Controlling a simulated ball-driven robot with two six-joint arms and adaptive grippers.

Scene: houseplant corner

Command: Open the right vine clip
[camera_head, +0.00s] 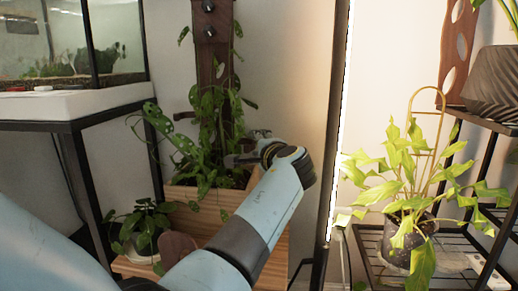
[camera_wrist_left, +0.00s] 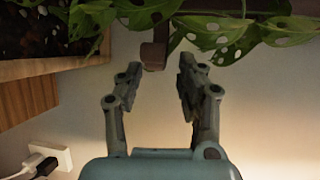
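A dark wooden post (camera_head: 212,70) stands in a wooden planter, with a vine of holed green leaves (camera_head: 208,115) along it. My left arm reaches across to the right side of the post, and my left gripper (camera_head: 246,153) is beside the leaves there. In the left wrist view my left gripper (camera_wrist_left: 158,68) is open and empty. A small brown block (camera_wrist_left: 153,54), which looks like the vine clip, shows just beyond and between its fingertips. Whether the clip is open or shut I cannot tell. My right gripper is in neither view.
A wooden planter (camera_head: 205,200) holds the post. A glass tank (camera_head: 80,45) on a black stand is at left, with a small potted plant (camera_head: 145,222) below. A black rack with a leafy potted plant (camera_head: 405,235) is at right. A wall socket (camera_wrist_left: 50,162) shows below.

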